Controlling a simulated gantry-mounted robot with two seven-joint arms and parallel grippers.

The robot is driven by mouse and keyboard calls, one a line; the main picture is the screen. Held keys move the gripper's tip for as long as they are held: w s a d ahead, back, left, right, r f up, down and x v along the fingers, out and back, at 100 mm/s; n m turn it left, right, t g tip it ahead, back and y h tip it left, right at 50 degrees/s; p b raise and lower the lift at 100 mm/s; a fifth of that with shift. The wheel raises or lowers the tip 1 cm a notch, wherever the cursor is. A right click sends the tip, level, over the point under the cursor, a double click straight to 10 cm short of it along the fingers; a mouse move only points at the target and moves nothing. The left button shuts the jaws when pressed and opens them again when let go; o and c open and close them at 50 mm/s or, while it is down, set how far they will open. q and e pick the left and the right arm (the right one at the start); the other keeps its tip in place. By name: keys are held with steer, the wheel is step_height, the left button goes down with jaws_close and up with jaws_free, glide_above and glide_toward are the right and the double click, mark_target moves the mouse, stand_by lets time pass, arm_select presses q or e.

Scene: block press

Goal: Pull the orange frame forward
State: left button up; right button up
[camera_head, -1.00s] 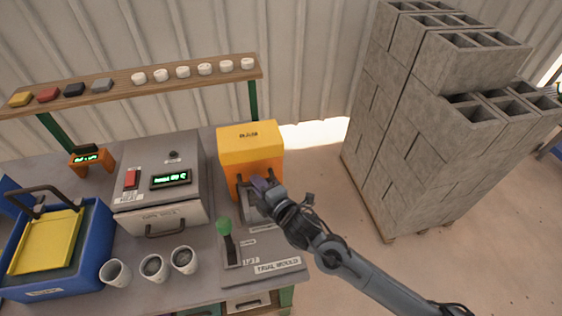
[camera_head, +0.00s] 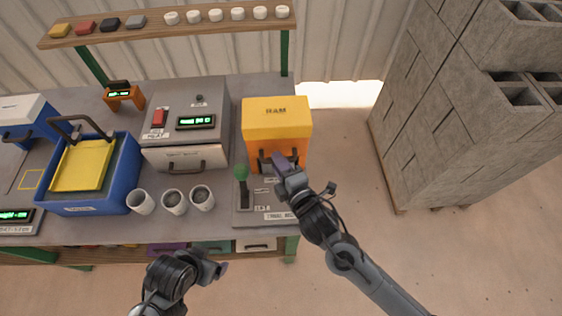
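The orange frame (camera_head: 277,122), a box-shaped housing marked RAM, stands upright on the grey press base at the right end of the bench. Dark handles (camera_head: 264,163) show on its front. My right gripper (camera_head: 281,163) is at the front of the frame, over the handle area. Its fingers are too small and covered to show whether they are closed on a handle. My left gripper (camera_head: 217,269) is low in the picture, in front of the bench and away from the frame. Its finger opening is unclear.
A green-knobbed lever (camera_head: 242,176) stands just left of my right gripper. A grey heater box (camera_head: 186,115), several cups (camera_head: 174,202) and a blue bin (camera_head: 90,209) are further left. Stacked concrete blocks (camera_head: 470,110) stand right, with open floor between.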

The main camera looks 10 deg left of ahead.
steer(key=shift+o, duration=0.7)
steer(key=shift+s+d+f, duration=0.1)
steer(key=v, duration=1)
steer(key=shift+s+d, duration=0.15)
steer(key=shift+s, duration=0.1)
